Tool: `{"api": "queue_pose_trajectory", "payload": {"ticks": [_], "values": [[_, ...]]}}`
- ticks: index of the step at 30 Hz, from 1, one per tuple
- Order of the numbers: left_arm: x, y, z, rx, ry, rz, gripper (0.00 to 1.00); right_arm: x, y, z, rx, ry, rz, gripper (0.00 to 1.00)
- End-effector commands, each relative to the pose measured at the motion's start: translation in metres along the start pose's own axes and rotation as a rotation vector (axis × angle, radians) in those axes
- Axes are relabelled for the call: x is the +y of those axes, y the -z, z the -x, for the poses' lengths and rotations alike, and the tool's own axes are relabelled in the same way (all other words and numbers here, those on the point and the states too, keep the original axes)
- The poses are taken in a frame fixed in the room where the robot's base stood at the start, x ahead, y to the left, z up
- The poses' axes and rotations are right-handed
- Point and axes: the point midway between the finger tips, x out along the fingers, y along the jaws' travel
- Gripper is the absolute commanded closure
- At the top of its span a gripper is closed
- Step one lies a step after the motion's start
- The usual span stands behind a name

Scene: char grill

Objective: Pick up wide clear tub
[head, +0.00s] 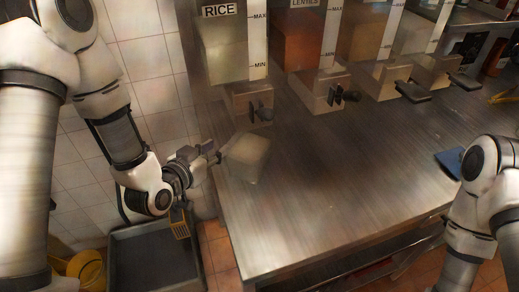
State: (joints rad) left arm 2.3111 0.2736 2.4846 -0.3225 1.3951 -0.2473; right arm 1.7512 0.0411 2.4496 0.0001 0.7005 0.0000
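The wide clear tub (248,154) is a pale, see-through container at the left end of the steel counter, below the rice dispenser. It looks slightly tilted, and I cannot tell whether it rests on the counter or is just above it. My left gripper (214,156) reaches in from the left, with its fingertips at the tub's left edge. The view is too small and blurred to show whether the fingers are closed on the rim. My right arm stands at the right side; its gripper is out of view.
Dispensers, one labelled RICE (222,50) and one LENTILS (300,45), hang over the back of the steel counter (330,180). A blue item (450,161) lies at the right. A dark grey bin (155,262) and a yellow bucket (85,268) stand below left. The counter's middle is clear.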

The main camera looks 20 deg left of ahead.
Motion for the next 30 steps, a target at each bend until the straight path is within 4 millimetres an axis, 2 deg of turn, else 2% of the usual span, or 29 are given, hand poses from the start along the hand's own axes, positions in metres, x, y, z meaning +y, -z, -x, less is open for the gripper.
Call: {"api": "queue_pose_trajectory", "payload": {"ticks": [1, 3, 11, 12, 13, 16, 22, 27, 30], "values": [[0.000, -0.010, -0.006, 0.002, -0.001, -0.001, 0.67, 0.000, -0.001, -0.019, -0.002, 0.000, 0.000, 0.60], [0.000, -0.012, -0.012, 0.003, -0.002, -0.003, 0.67, 0.000, -0.001, -0.036, -0.003, 0.000, 0.001, 0.60], [0.000, -0.012, -0.023, -0.002, 0.002, 0.000, 0.67, 0.001, -0.001, -0.085, -0.002, 0.000, 0.001, 0.60], [0.000, -0.002, -0.032, -0.008, 0.002, -0.003, 0.67, 0.000, -0.001, -0.069, -0.003, 0.000, 0.001, 0.60], [0.000, -0.002, -0.038, -0.009, 0.001, -0.003, 0.67, 0.000, -0.001, -0.065, -0.003, 0.000, 0.001, 0.60], [0.000, -0.002, -0.055, -0.008, 0.002, -0.001, 0.67, 0.000, -0.001, -0.061, -0.001, 0.000, 0.001, 0.60], [0.000, -0.004, -0.077, -0.009, 0.001, 0.000, 0.67, 0.000, -0.001, -0.054, -0.002, 0.000, 0.001, 0.60], [-0.001, -0.006, -0.108, -0.009, 0.001, 0.000, 0.67, 0.000, -0.001, -0.044, -0.002, 0.000, 0.001, 0.60], [-0.001, -0.007, -0.117, -0.008, 0.001, 0.002, 0.67, 0.000, -0.001, -0.044, -0.002, 0.000, 0.001, 0.60]]}}
